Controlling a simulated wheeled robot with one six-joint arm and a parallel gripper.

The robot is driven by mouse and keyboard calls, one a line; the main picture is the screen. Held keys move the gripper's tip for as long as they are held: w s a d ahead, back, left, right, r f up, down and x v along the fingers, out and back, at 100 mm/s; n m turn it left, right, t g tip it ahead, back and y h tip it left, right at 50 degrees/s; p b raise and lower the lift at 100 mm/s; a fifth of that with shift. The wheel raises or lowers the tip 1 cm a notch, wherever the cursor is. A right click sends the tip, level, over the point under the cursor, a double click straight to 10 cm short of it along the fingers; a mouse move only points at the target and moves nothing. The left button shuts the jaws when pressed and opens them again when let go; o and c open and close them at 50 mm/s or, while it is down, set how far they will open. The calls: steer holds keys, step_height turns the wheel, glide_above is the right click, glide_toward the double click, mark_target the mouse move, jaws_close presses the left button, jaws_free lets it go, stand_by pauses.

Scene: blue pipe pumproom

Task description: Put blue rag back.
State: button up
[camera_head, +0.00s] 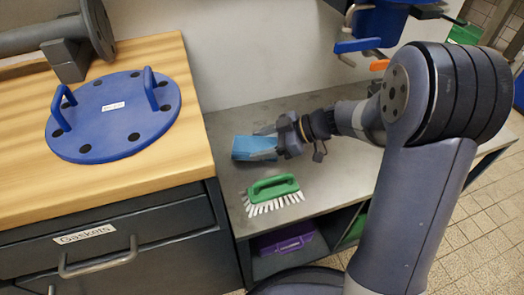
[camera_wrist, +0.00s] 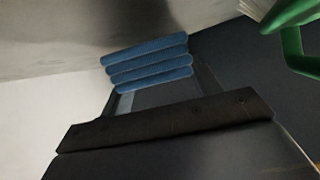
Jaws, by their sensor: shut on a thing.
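The blue rag (camera_head: 254,147) is a folded, light blue stack at the left end of the grey metal bench, in the head view. In the wrist view the rag (camera_wrist: 148,62) shows as several blue folded layers at the jaw ends. My gripper (camera_head: 268,142) reaches in from the right and is shut on the rag. The rag is at or just above the bench top; I cannot tell whether it touches. The far side of the rag is hidden in the wrist view.
A green brush (camera_head: 273,193) with white bristles lies just in front of the rag. The wooden worktop (camera_head: 25,125) with a blue flange plate (camera_head: 113,117) stands higher at the left. A purple item (camera_head: 285,240) sits on the shelf below. The bench (camera_head: 335,185) is clear right of the brush.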

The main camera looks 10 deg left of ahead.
steer(key=shift+f, duration=1.2)
steer(key=shift+f+b, duration=0.25)
steer(key=shift+b, duration=0.3)
steer(key=o, duration=1.1)
steer(key=shift+c, duration=0.2)
steer(key=shift+r, duration=0.1)
steer(key=shift+r+p, duration=0.2)
steer(key=shift+p, duration=0.2)
steer(key=p+v, duration=0.2)
steer(key=v, duration=1)
steer(key=shift+f, duration=0.1)
